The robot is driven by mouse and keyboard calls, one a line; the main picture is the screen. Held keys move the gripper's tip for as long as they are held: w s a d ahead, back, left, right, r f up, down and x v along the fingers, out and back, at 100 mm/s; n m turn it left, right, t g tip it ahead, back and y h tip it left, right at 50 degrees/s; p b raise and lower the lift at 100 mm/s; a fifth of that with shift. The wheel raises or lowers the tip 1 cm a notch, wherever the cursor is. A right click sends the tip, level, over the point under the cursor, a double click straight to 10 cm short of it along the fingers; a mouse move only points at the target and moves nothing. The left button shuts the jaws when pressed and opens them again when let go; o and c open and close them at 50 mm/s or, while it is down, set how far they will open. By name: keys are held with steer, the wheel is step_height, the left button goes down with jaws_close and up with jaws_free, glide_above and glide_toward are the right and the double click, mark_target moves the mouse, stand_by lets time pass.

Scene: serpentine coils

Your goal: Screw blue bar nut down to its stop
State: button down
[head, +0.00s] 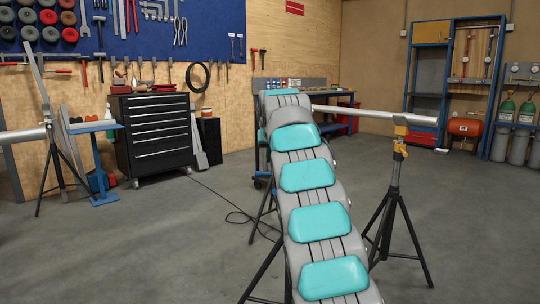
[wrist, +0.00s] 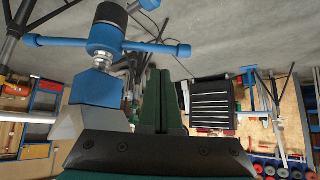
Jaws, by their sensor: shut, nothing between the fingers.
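The blue bar nut (wrist: 104,38) is at the upper left of the wrist view. It has a round hub and a crossbar with knobbed ends, lying nearly level across the picture. A dark cylinder adjoins the hub on its upper side in the picture. A blue block (wrist: 94,86) and a grey angled piece (wrist: 82,122) are below it. My gripper (wrist: 168,78) shows as dark green fingers at the picture's middle, shut and empty, to the right of the hub. I cannot tell its depth from the bar. The nut cannot be made out in the head view.
The wrist view is upside down. In the head view my arm runs up the middle. A pipe (head: 370,114) rests on a tripod stand (head: 394,190) at right; another tripod (head: 56,160) stands left. A black tool chest (head: 155,136) is behind.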

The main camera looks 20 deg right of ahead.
mark_target(269, 173)
steer(key=x, duration=0.7)
steer(key=shift+s, duration=0.1)
steer(key=shift+s+a+n+y, duration=0.15)
steer(key=shift+n+y, duration=0.15)
steer(key=shift+n, duration=0.1)
steer(key=shift+s+b, duration=0.2)
steer(key=shift+b, duration=0.3)
